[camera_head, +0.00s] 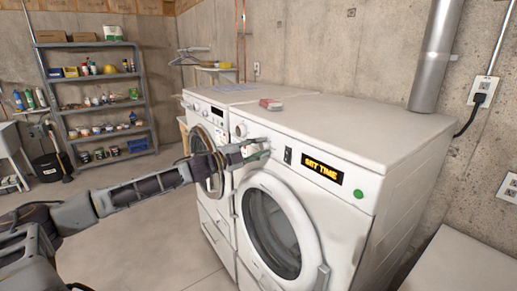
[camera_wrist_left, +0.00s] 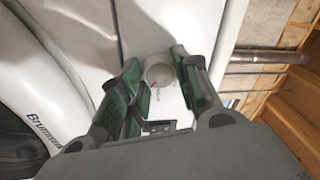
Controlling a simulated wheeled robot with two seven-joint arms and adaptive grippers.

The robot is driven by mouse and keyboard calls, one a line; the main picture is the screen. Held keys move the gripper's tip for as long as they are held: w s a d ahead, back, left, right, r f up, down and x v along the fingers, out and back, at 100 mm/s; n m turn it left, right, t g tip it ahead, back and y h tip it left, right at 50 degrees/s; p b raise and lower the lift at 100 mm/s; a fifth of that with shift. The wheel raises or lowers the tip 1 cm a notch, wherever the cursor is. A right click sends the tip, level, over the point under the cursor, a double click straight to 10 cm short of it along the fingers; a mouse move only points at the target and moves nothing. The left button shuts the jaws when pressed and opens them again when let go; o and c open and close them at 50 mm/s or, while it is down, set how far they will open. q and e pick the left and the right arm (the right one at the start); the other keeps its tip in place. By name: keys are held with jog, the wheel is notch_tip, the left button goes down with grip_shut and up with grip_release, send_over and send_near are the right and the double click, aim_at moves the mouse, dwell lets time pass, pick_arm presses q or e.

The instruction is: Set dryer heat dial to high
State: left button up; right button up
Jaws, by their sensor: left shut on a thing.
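The white dryer (camera_head: 345,150) stands at the right, with a lit display (camera_head: 322,170) reading "SET TIME" on its front panel. My left gripper (camera_head: 260,150) is at the left part of that panel. In the left wrist view a round white dial (camera_wrist_left: 160,72) with a red mark at its edge sits between the green-padded fingers of my left gripper (camera_wrist_left: 163,80), which is shut on it. Which setting the mark points to is too small to read. In the head view the gripper hides the held dial. My right gripper is not in view.
A round knob (camera_head: 241,131) shows further left on the panel, with a dark switch (camera_head: 288,156) and a green button (camera_head: 358,194) to the right. A washer (camera_head: 200,112) stands beside the dryer. The floor in front is clear.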

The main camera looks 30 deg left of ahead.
pick_arm(q)
jog(key=shift+f+m, duration=0.15)
jog(key=shift+m, duration=0.65)
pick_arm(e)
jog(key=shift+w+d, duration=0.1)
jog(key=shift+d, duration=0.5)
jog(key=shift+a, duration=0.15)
pick_arm(q)
jog(key=o, duration=0.8)
jog(key=shift+c, duration=0.2)
jog(key=shift+o, duration=1.2)
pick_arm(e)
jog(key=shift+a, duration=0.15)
pick_arm(q)
jog(key=shift+v, duration=2.5)
